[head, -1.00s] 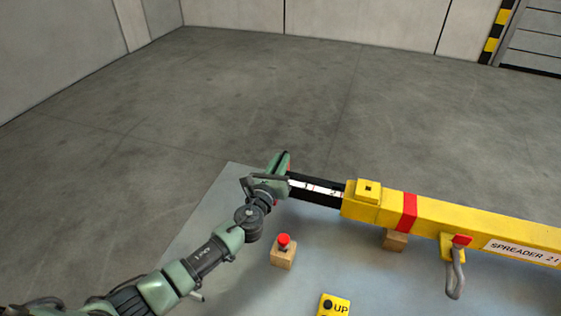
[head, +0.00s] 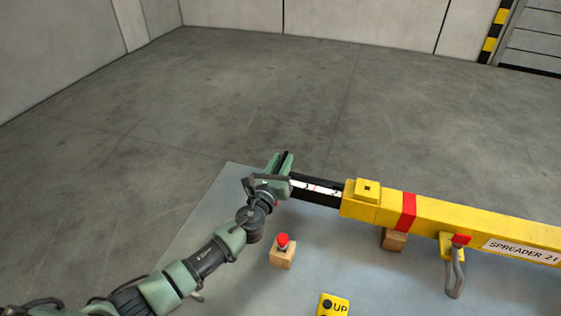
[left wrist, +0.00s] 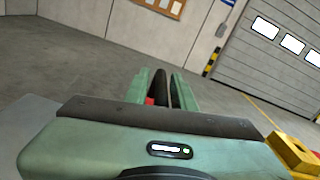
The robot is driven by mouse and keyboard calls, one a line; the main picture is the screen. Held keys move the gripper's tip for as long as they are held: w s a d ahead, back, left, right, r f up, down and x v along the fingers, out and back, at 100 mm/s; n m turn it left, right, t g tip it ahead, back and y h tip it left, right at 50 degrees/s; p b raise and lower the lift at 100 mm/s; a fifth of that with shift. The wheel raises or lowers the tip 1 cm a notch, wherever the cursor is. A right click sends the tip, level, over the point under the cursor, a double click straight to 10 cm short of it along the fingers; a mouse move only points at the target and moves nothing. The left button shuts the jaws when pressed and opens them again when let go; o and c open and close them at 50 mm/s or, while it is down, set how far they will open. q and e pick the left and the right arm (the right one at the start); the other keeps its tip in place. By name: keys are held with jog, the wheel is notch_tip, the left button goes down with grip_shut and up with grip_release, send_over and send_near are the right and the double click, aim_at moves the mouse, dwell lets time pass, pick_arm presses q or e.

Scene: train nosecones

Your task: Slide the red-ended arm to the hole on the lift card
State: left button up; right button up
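The long yellow spreader beam (head: 440,221) lies across the right of the head view. A black inner arm (head: 320,190) with a pale marked strip sticks out of its left end. My left gripper (head: 280,163) is at the outer end of this arm and covers it. Its two green fingers stand apart with a gap. In the left wrist view a bit of the red end (left wrist: 150,101) shows low between the fingers (left wrist: 163,85); I cannot tell whether they touch it. The hole is hidden, and no lift card is readable. My right gripper is not in view.
A wooden block with a red top (head: 283,250) stands on the grey table (head: 225,190) near my left forearm. A yellow UP button box (head: 333,305) is at the bottom edge. A hook (head: 455,272) hangs from the beam. The floor beyond is clear.

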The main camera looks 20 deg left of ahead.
pick_arm(q)
jog(key=shift+s, duration=0.1)
jog(key=s, duration=0.7)
jog(key=shift+a, duration=0.1)
jog(key=shift+s, duration=0.35)
jog(key=shift+s+f, duration=0.1)
